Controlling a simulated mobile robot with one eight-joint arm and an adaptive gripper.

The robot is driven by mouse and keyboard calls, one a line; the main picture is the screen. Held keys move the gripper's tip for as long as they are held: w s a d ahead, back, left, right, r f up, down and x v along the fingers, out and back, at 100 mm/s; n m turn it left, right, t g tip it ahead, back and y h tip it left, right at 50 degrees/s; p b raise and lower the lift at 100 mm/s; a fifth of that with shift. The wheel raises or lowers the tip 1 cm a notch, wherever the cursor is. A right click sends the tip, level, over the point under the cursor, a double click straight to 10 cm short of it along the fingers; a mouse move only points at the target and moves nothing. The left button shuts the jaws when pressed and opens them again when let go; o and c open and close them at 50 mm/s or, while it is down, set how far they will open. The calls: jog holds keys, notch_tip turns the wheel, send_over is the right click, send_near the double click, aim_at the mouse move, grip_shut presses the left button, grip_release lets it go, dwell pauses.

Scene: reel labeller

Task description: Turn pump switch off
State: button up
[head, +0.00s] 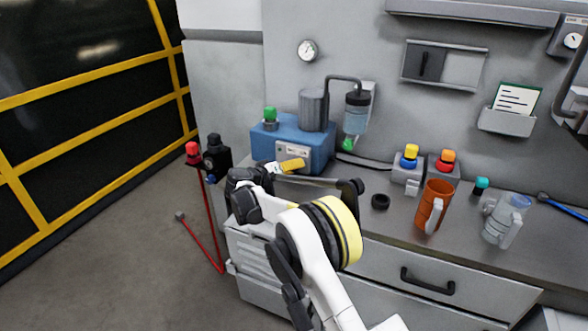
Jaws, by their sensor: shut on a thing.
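The pump is a blue box (318,151) at the back left of the counter, with a grey cylinder and a green knob on top. A pale label plate is on its front. A yellow switch handle (293,164) sticks out low at the front, just under the plate. My gripper (274,168) is at the left end of this handle and is shut on it. The fingers and my arm hide the handle's base and part of the box's lower front. Which setting the switch points to cannot be told.
A red stand (205,200) stands on the floor left of the counter.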

jog(key=n+h+b, duration=0.1)
jog(key=n+h, duration=0.1)
jog(key=n, duration=0.1)
jog(key=shift+f, duration=0.1)
jog(key=shift+n+t+h+b, duration=0.4)
jog(key=shift+n+h, duration=0.1)
jog(key=shift+n, duration=0.7)
jog(key=o, duration=1.2)
jog(key=shift+d, duration=0.1)
jog(key=v, duration=1.2)
